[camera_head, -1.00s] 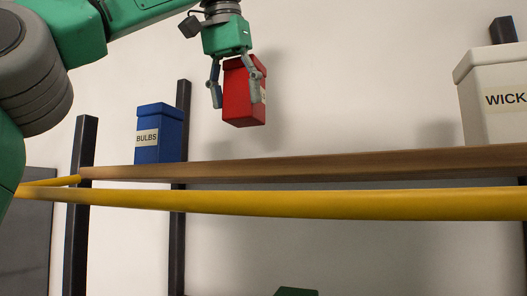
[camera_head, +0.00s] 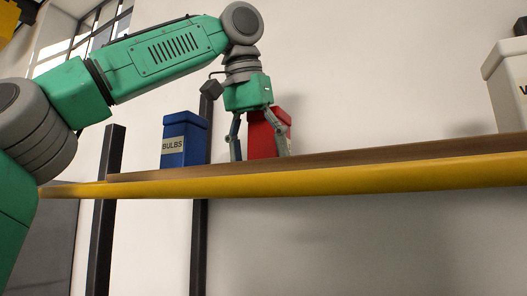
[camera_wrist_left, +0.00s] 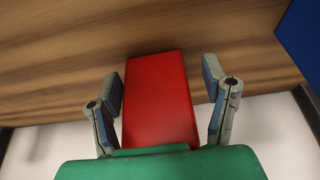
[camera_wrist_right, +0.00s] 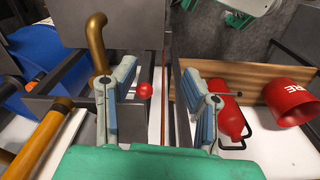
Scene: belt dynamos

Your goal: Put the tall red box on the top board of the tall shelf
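The tall red box (camera_head: 265,135) is at the top board (camera_head: 330,162) of the tall shelf, to the right of the blue box. The board's front edge hides its base in the head view. The left wrist view shows the red box (camera_wrist_left: 160,100) over the wooden board (camera_wrist_left: 60,60). My left gripper (camera_head: 262,155) has a finger on each side of the box.
A blue box labelled BULBS (camera_head: 184,140) stands to the left on the same board. A white box (camera_head: 507,85) stands at the far right. A yellow rail (camera_head: 300,183) runs along the board's front. The right wrist view shows a red bucket (camera_wrist_right: 290,98) and a brass pipe (camera_wrist_right: 97,45).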

